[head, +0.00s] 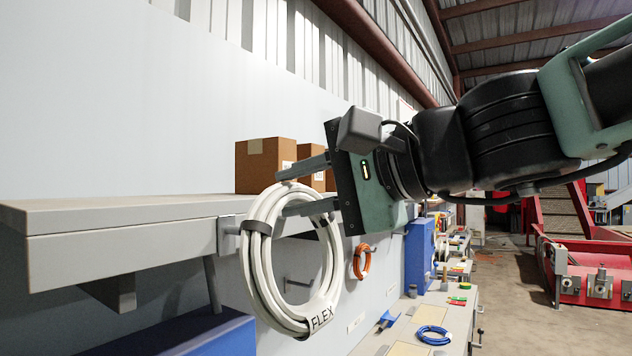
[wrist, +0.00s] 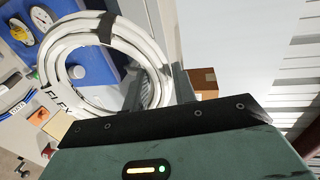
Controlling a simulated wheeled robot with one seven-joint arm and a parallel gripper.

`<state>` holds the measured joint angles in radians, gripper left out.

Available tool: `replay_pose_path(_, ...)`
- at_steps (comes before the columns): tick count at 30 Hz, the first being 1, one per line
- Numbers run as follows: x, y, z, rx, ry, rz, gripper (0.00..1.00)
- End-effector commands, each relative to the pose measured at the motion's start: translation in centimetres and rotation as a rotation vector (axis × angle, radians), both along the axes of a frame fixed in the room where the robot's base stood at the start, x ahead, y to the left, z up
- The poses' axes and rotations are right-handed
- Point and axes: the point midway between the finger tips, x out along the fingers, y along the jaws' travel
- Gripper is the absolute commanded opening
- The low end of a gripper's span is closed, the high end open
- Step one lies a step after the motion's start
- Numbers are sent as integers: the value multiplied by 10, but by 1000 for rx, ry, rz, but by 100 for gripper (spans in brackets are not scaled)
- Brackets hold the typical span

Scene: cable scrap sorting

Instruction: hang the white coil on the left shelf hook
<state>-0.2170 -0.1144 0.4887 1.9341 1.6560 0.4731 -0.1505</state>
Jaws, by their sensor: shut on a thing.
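The white coil (head: 250,268) with a FLEX tag hangs upright from my gripper (head: 283,190), beside the front end of the grey shelf (head: 125,245). My fingers are shut on its upper part. A grey bracket (head: 227,240) is fixed to the shelf edge just left of the coil. The coil hides whatever sticks out from it, so I cannot tell whether the coil is around a hook there. A small peg (head: 298,284) shows through the coil's opening. In the wrist view the white coil (wrist: 52,62) fills the upper left.
Cardboard boxes (head: 262,165) stand on the shelf close behind my gripper. An orange coil (head: 361,262) hangs farther along. A blue coil (head: 433,335) lies on the lower bench. A blue surface (head: 195,338) is below the shelf. The aisle at right is open floor.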

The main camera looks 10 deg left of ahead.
Motion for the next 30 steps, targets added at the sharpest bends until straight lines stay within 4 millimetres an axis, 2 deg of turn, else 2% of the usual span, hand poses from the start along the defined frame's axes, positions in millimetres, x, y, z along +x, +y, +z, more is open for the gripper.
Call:
replay_pose_path(1, 1, 8, 7, 14, 0, 5, 0)
replay_pose_path(3, 2, 12, 6, 13, 1, 6, 0)
replay_pose_path(25, 18, 49, 3, 9, 1, 4, 0)
replay_pose_path(30, 20, 53, -8, 9, -1, 4, 0)
